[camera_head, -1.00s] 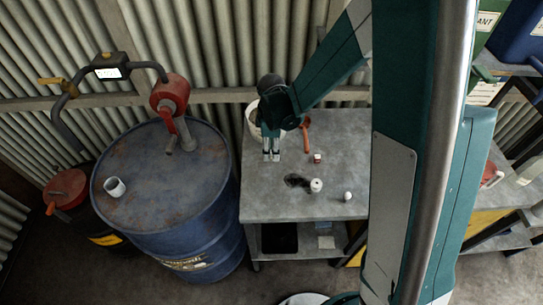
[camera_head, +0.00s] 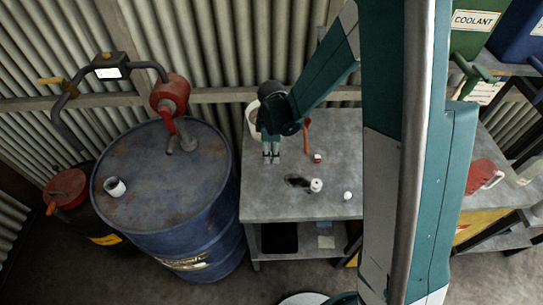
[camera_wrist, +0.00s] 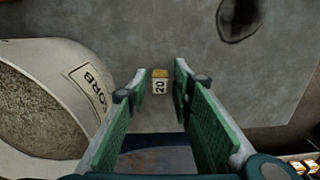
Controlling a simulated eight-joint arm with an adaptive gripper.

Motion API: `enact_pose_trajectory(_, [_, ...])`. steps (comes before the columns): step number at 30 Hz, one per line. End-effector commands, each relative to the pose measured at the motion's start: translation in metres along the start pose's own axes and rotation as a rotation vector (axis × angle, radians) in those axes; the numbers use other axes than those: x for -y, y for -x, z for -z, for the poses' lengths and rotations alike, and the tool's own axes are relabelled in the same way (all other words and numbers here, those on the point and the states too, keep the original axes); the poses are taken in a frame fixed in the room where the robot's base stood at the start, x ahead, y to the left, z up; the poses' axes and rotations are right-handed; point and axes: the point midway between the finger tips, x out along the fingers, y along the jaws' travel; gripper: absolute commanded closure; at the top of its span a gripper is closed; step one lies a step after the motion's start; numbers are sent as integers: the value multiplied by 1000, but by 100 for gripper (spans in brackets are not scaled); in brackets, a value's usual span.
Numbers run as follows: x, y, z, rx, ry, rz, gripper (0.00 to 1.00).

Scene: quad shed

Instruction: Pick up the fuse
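The fuse (camera_wrist: 160,81) is a small block with a yellow top and a white face marked 20. In the wrist view it lies on the grey bench top, centred beyond the gap between my fingertips. My gripper (camera_wrist: 157,90) is open and empty, with its green-padded fingers on either side of that gap. In the head view my gripper (camera_head: 271,156) points down over the left part of the bench (camera_head: 262,200). I cannot make out the fuse there; my gripper may hide it.
A white bucket of grainy material (camera_wrist: 40,100) stands close to the left finger. A dark stain (camera_wrist: 239,17) marks the bench. A white cylinder (camera_head: 316,185), a white ball (camera_head: 347,196) and a small red-and-white item (camera_head: 317,158) sit to the right. A blue drum (camera_head: 165,190) stands left.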

Motion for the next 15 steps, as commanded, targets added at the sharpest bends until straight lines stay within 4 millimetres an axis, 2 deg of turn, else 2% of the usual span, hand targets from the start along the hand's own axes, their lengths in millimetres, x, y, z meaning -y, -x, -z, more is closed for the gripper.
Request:
enact_pose_trajectory(1, [0, 0, 0, 0, 0, 0, 84])
enact_pose_trajectory(3, [0, 0, 0, 0, 0, 0, 93])
enact_pose_trajectory(15, [0, 1, 0, 0, 0, 0, 94])
